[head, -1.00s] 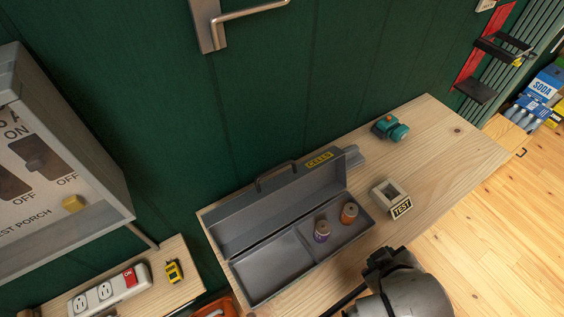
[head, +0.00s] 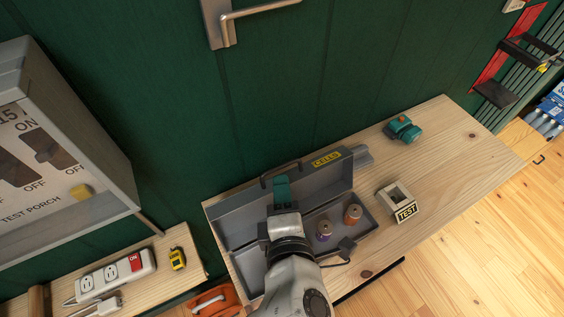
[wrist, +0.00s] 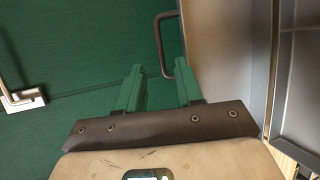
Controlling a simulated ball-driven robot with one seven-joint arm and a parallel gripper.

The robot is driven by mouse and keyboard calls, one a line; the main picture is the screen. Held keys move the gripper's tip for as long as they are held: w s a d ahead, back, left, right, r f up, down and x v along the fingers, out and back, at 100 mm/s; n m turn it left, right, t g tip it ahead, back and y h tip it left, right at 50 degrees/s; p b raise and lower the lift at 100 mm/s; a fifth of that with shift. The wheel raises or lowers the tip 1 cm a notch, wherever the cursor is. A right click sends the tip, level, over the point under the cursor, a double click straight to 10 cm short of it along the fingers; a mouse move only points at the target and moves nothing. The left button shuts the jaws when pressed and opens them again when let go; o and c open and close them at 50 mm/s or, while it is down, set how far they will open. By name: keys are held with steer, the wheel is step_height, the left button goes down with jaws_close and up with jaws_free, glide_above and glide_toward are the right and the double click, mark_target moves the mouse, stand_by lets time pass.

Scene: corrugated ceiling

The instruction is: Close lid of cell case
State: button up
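The grey cell case (head: 366,222) stands open on the wooden bench. Its lid (head: 240,215) is tilted up at the back near the green wall, with a yellow CELLS label (head: 327,159) and a dark handle (head: 281,170) on its top edge. My gripper (head: 282,182) is in front of the lid, close to the handle, and hides part of the lid and tray. In the wrist view my gripper's green fingers (wrist: 159,78) are apart with nothing between them. The lid (wrist: 225,55) is to their right, and the handle (wrist: 164,45) shows just past the tips.
A TEST block (head: 398,202) and a teal device (head: 403,129) sit to the right. A power strip (head: 115,274) lies left. The bench's right end is clear.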

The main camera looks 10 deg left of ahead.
mark_target(280, 166)
steer(key=p+x, duration=0.1)
steer(key=x, duration=0.7)
steer(key=shift+w, duration=0.2)
steer(key=shift+c, duration=0.3)
jaws_close()
steer(key=shift+f, duration=0.1)
